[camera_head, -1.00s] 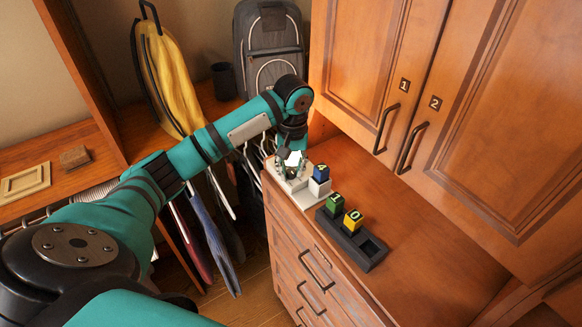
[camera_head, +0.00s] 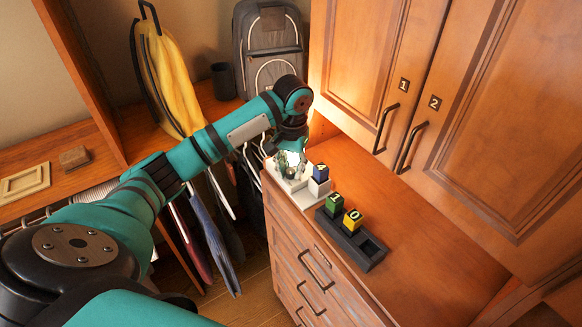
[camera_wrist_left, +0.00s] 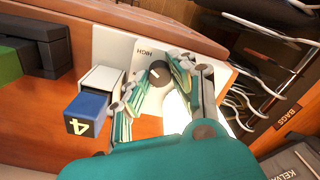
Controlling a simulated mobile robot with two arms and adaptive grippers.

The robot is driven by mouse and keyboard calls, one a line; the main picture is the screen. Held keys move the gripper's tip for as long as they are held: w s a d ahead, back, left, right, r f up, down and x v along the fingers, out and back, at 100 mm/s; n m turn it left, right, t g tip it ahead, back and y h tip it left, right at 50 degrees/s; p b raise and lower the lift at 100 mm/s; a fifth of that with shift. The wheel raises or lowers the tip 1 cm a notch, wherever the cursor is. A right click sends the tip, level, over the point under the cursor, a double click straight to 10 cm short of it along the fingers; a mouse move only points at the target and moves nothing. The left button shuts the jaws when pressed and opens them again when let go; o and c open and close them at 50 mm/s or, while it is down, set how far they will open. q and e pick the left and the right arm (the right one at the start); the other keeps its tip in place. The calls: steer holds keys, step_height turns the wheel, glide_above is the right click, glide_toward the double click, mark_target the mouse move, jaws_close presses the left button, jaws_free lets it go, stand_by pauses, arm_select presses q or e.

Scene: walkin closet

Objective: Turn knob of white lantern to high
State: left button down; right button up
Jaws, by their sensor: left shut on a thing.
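The white lantern (camera_head: 299,157) glows brightly at the back left end of the wooden dresser. Its lit part also shows in the left wrist view (camera_wrist_left: 177,112), partly hidden by my fingers. A dark round knob (camera_wrist_left: 158,73) with a pale pointer mark sits on its white base. The word HIGH (camera_wrist_left: 146,52) is printed beside the knob. The pointer's exact setting is hard to read. My left gripper (camera_wrist_left: 155,79) is shut on the knob, one finger on each side. In the head view, the fingers are partly lost in the glare. My right gripper is not in view.
A blue number block (camera_head: 320,172) on a white holder stands close beside the lantern. A dark tray (camera_head: 372,250) holds green (camera_head: 334,202) and yellow (camera_head: 353,219) blocks. Cabinet doors (camera_head: 390,80) rise behind. Hangers and clothes (camera_head: 212,235) hang left of the dresser.

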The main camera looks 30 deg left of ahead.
mark_target(292, 171)
arm_select(q)
steer(key=c, duration=1.1)
jaws_free()
step_height(292, 171, up, 12)
steer(key=shift+d, duration=0.1)
